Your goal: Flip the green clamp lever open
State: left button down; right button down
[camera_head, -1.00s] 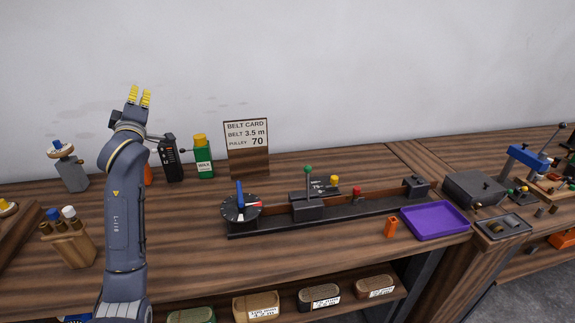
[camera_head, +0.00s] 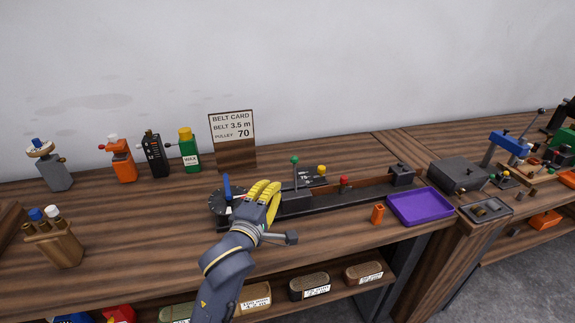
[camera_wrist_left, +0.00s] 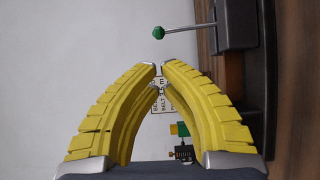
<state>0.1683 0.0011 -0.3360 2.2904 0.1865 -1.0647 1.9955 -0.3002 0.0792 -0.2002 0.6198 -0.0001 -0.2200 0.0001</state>
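The clamp lever stands upright with a green ball knob (camera_head: 295,160) on a dark block on the long black rail (camera_head: 330,201). In the left wrist view the green knob (camera_wrist_left: 159,32) shows on its thin stem, beyond and above the fingertips and apart from them. My left gripper (camera_head: 266,187) has yellow ribbed fingers and is just left of the lever, near the dial. In the wrist view its fingertips (camera_wrist_left: 160,65) come almost together, with only a thin gap and nothing between them. My right gripper is in neither view.
A dial with a blue pointer (camera_head: 227,188) is left of the gripper, partly hidden. Right of the lever are a yellow knob (camera_head: 321,170) and a red knob (camera_head: 344,182). An orange cylinder (camera_head: 377,214) and a purple tray (camera_head: 421,207) are farther right. A belt card (camera_head: 233,130) stands behind.

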aim_at(295, 175)
pick_arm(q)
jog(key=x, duration=1.2)
jog(key=shift+w, duration=0.25)
jog(key=shift+a, duration=0.1)
